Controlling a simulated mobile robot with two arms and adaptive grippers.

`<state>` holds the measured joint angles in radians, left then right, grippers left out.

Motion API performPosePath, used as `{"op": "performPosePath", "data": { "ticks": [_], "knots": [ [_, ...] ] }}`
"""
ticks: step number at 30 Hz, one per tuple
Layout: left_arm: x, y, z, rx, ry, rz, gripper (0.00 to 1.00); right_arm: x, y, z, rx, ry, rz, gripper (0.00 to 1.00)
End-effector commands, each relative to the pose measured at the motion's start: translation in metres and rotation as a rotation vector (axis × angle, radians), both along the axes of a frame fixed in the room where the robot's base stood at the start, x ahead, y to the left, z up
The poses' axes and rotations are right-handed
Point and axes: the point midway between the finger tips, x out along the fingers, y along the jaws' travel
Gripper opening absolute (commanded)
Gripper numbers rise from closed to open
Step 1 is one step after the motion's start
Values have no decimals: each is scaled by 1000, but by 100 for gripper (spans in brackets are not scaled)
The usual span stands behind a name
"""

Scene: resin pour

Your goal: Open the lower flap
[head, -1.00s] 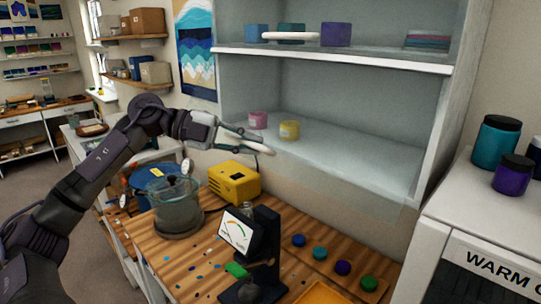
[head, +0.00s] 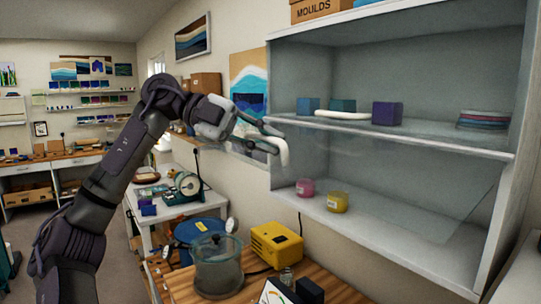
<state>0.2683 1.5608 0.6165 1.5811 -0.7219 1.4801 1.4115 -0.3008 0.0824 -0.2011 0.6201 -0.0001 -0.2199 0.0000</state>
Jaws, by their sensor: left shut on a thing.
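The lower flap is a clear panel (head: 400,165) in front of the cabinet's lower compartment. It is see-through and its edges are faint, but it appears swung outward, with part of it showing left of the cabinet side. Its white handle (head: 284,154) is at the end of my left gripper (head: 270,139), which is shut on it. The fingers hide part of the handle. My right gripper is not in view.
Pink (head: 305,187) and yellow (head: 338,202) jars stand in the lower compartment. A blue-purple box (head: 387,113) and a plate stack (head: 484,119) stand on the shelf above. A yellow device (head: 276,244) and a clear pot (head: 217,268) stand on the bench below.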

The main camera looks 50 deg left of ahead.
Motion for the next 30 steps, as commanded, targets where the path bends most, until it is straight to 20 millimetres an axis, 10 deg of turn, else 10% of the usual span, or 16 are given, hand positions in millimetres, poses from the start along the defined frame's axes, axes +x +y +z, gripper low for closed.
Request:
{"op": "performPosePath", "data": {
  "ticks": [23, 24, 30],
  "knots": [
    [2, 1, 23, -4, -3, 4, 0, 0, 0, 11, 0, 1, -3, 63],
    [2, 1, 23, -4, -3, 4, 18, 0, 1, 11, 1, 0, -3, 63],
    [1, 0, 22, -2, -1, 2, 39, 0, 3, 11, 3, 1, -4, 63]
  ]
}}
